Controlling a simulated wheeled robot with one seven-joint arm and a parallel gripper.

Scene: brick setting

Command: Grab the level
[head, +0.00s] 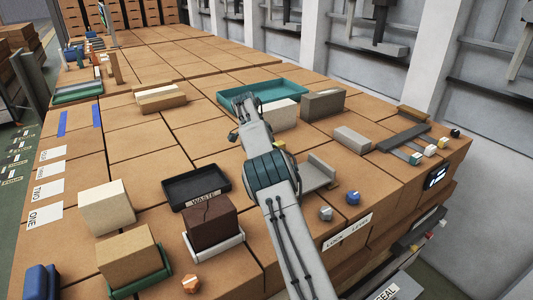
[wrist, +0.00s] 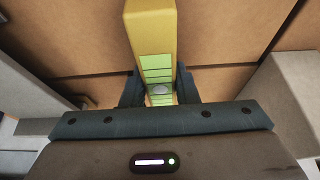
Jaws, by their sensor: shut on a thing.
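The level is a yellow bar (wrist: 150,30) with light green windows along its face. In the wrist view it runs from the top edge down between the fingers of my gripper (wrist: 158,90), which is shut on it. A round grey spot shows on the level between the fingers. In the head view my arm hides the fingers and most of the level. I cannot tell whether the level touches the surface.
A teal tray (head: 292,87), a white block (head: 279,115) and a grey-brown block (head: 323,103) lie beyond my arm. A black tray (head: 196,186) and dark brick (head: 211,224) are left of it. Blue (head: 353,198) and grey (head: 326,214) knobs lie right. The back middle is clear.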

